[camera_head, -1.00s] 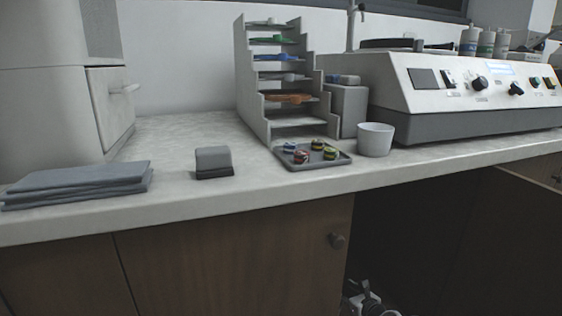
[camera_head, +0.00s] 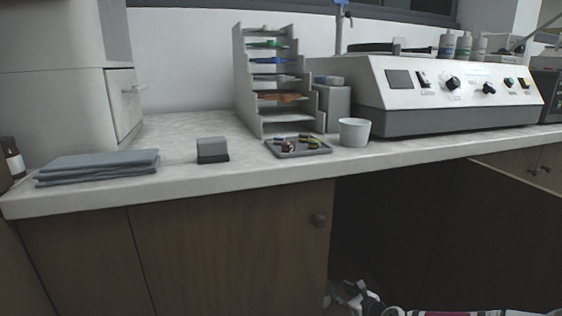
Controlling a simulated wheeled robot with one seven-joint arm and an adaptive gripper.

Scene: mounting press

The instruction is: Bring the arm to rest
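Part of my arm (camera_head: 360,298), white and black, shows low at the bottom edge, in front of the dark opening under the counter. It is below the countertop and apart from everything on it. My gripper cannot be made out clearly there, and its fingers and anything in them are not distinguishable.
The counter (camera_head: 200,182) holds folded grey cloths (camera_head: 98,167), a grey block (camera_head: 212,150), a tray (camera_head: 300,153) of small coloured pieces, a stepped rack (camera_head: 262,90), a white cup (camera_head: 354,132) and a control-panel machine (camera_head: 450,95). The space under the counter's right side is open.

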